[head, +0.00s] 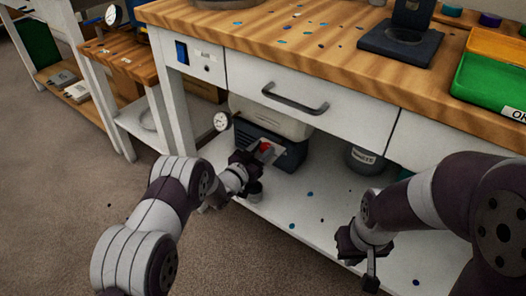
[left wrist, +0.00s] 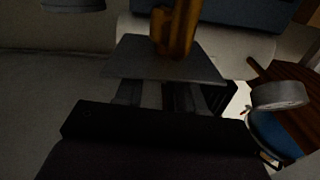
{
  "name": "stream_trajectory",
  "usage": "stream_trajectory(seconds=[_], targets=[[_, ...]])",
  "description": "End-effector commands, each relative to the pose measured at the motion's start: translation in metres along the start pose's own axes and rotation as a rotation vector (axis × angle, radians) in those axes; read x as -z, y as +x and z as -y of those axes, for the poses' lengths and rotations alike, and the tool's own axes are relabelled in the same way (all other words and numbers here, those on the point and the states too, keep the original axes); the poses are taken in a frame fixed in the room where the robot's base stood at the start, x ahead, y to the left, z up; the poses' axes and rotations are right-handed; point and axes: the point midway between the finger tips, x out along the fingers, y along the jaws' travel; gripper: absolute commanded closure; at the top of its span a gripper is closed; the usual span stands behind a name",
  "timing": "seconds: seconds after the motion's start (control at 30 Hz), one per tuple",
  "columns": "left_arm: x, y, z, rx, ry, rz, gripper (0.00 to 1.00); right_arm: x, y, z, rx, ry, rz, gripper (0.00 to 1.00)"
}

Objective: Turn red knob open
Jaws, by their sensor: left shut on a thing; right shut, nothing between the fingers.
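The red knob (head: 265,147) shows as a small red patch on the front of the dark pump unit (head: 285,152) under the workbench. My left gripper (head: 257,157) is at the knob, shut on it and hiding most of it. In the left wrist view, the dim picture shows a brass-coloured upright part (left wrist: 178,32) just beyond the grey gripper parts; the knob's red cannot be made out there. How far the knob is turned cannot be told. My right gripper (head: 370,270) is shut and empty, in front of the lower shelf at the right.
A pressure gauge (head: 222,121) stands left of the pump unit. The drawer handle (head: 295,99) and wooden worktop (head: 300,45) are above. A grey container (head: 363,158) stands on the white lower shelf (head: 310,205), which has loose chips. A green tray (head: 490,85) is on top.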

Motion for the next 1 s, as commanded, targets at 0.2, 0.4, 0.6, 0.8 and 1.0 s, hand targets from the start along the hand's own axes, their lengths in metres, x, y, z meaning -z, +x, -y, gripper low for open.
stream_trajectory(seconds=[0.2, 0.4, 0.6, 0.8, 1.0], targets=[[-0.0032, -0.0006, 0.0046, -0.127, 0.0, -0.006, 0.91, -0.0008, 0.0062, 0.0, 0.0, 0.0, 0.0, 1.0], [-0.0029, -0.0002, 0.0058, -0.205, 0.0, -0.011, 0.91, -0.0011, 0.0092, 0.0, 0.0, 0.0, 0.0, 1.0], [-0.0019, 0.0002, 0.0061, -0.239, 0.001, -0.013, 0.91, -0.0012, 0.0102, 0.0, 0.0, 0.0, 0.0, 1.0], [-0.0015, 0.0003, 0.0061, -0.244, 0.0, -0.014, 0.91, -0.0012, 0.0101, 0.0, 0.0, 0.0, 0.0, 1.0], [-0.0014, 0.0003, 0.006, -0.244, 0.0, -0.014, 0.91, -0.0012, 0.0101, 0.0, 0.0, 0.0, 0.0, 1.0]])
